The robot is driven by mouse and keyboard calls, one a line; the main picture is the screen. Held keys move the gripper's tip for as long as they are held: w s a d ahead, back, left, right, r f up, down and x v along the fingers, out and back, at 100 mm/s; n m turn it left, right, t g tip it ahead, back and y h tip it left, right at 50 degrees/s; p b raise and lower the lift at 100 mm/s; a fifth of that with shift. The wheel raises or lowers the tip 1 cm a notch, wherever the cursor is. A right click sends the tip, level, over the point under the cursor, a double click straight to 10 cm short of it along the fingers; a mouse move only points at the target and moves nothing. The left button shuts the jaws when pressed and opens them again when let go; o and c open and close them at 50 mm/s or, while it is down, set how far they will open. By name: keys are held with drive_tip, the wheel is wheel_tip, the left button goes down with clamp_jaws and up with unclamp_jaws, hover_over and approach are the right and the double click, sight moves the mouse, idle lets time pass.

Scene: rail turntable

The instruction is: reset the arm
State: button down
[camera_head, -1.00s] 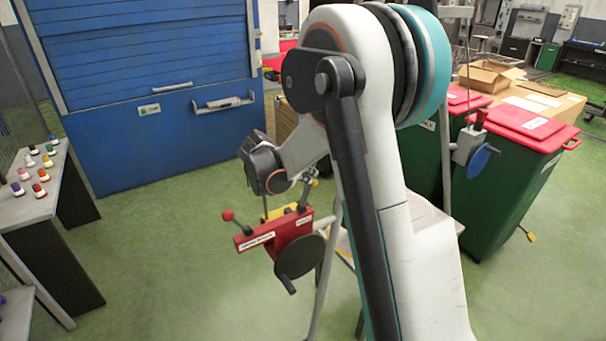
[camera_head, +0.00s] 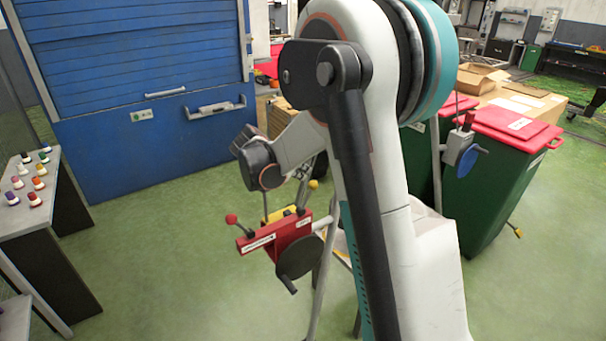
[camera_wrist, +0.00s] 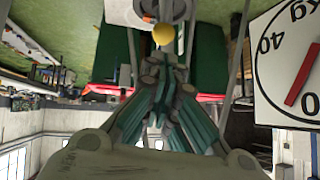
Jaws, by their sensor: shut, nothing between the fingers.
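My arm, white with black and teal parts, fills the middle of the head view. Its bent dark wrist joint (camera_head: 258,165) hangs above and left of a red crank device. In the wrist view my gripper (camera_wrist: 165,72) has its teal-and-grey fingers drawn together, with nothing held between them. A yellow ball (camera_wrist: 163,34) shows just past the fingertips; I cannot tell its distance. In the head view the fingers are mostly hidden by the arm.
The red device (camera_head: 272,236) with a dark crank disc stands close below the wrist. Green bins with red lids (camera_head: 514,125) stand right. A table with coloured knobs (camera_head: 30,222) is left, a blue shutter (camera_head: 100,150) behind. A kg dial (camera_wrist: 285,60) is close at right in the wrist view.

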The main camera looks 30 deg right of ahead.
drive_tip(key=d+r+p+v, duration=0.1)
drive_tip(key=p+v, duration=0.1)
drive_tip(key=v, duration=0.5)
drive_tip(key=s+a+r+n+t+y+b, duration=0.1)
drive_tip(key=s+a+n+y, duration=0.2)
drive_tip(key=s+a+n, duration=0.35)
drive_tip(key=s+a+r+n+t+y+b, duration=0.1)
drive_tip(key=s+a+r+n+y+b, duration=0.15)
drive_tip(key=s, duration=0.65)
drive_tip(key=s+a+f+n+t+y, duration=0.2)
drive_tip(key=s+a+f+n, duration=0.3)
drive_tip(key=s, duration=0.7)
drive_tip(key=a+n+y, duration=0.1)
drive_tip(key=a+n, duration=0.1)
drive_tip(key=a, duration=0.2)
drive_tip(key=shift+s+a+n+y+b, duration=0.15)
drive_tip(key=shift+s+n+y+b, duration=0.15)
drive_tip(key=shift+s+y+b, duration=0.05)
idle(1.4)
